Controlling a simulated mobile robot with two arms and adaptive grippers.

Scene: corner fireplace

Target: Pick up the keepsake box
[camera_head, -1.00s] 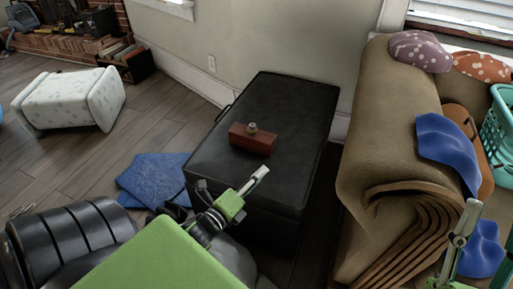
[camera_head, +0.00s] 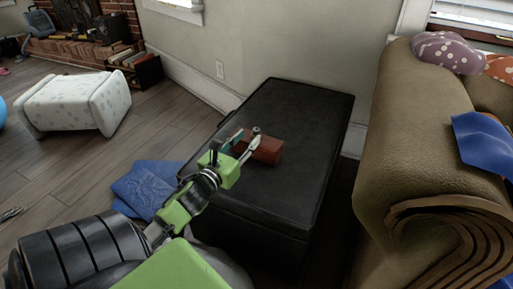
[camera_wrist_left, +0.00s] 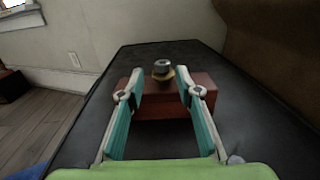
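The keepsake box is a small reddish-brown box (camera_head: 265,149) with a round metal knob on top. It sits on a black chest (camera_head: 290,190). It also shows in the left wrist view (camera_wrist_left: 196,104), straight ahead between my fingers. My left gripper (camera_head: 234,147) is open, with its fingertips at the near side of the box. In the left wrist view the left gripper (camera_wrist_left: 158,95) has teal finger pads spread apart on either side of the knob, with nothing held. Whether the fingers touch the box I cannot tell. My right gripper is out of view.
A rolled brown mattress-like sofa piece (camera_head: 425,150) stands right of the chest, with a blue cloth (camera_head: 485,143) on it. A blue folded cloth (camera_head: 148,186) lies on the floor left of the chest. A white ottoman (camera_head: 75,102) stands farther left. The chest top around the box is clear.

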